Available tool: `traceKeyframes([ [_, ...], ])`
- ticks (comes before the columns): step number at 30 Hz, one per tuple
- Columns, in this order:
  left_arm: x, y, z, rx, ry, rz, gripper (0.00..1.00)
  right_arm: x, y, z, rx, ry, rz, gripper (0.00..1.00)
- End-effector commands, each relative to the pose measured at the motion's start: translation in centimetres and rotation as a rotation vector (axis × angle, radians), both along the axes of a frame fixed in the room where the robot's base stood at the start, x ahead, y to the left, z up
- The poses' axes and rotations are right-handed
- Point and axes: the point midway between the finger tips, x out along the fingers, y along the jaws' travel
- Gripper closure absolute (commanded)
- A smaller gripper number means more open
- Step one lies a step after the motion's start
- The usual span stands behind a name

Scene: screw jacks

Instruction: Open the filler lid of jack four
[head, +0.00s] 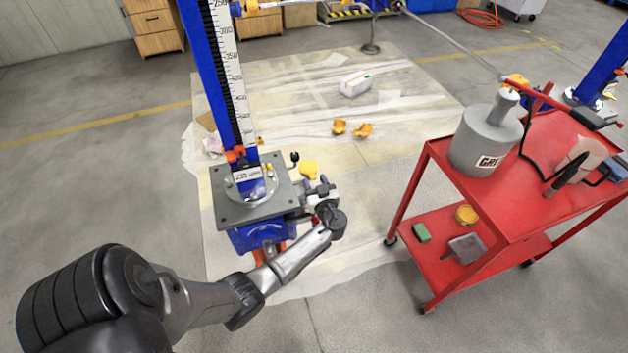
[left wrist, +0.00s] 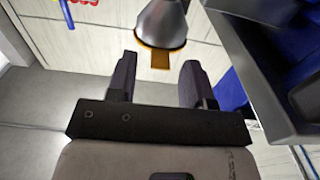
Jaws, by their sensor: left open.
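The near jack has a blue column with a white scale and a grey top plate (head: 233,212) on a blue housing. A round yellow lid (head: 309,168) shows at the plate's right edge. In the left wrist view a grey metal cone-shaped filler has an orange-yellow lid (left wrist: 160,59) with a flat tab, just beyond my fingertips. I cannot read a jack number. My left gripper (head: 320,190) is beside the plate's right edge, close to the yellow lid. My right gripper is not in view.
A red cart (head: 530,170) with a grey grease canister (head: 485,142) stands at the right. A second blue column (head: 605,60) is behind it. Orange pieces (head: 352,128) and a white container (head: 355,84) lie on the floor sheet. Wooden cabinets stand at the back.

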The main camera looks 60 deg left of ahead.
Motion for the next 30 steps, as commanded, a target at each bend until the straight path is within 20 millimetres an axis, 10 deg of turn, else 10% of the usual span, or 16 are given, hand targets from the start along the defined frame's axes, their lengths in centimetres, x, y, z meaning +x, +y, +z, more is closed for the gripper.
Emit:
traceKeyframes([
  [16,0.27,1.33,0.02,-0.001,0.0,0.0,0.53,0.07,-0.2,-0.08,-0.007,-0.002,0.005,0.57],
  [30,0.26,1.29,0.01,-0.001,0.0,0.0,0.98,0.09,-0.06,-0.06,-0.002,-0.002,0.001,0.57],
])
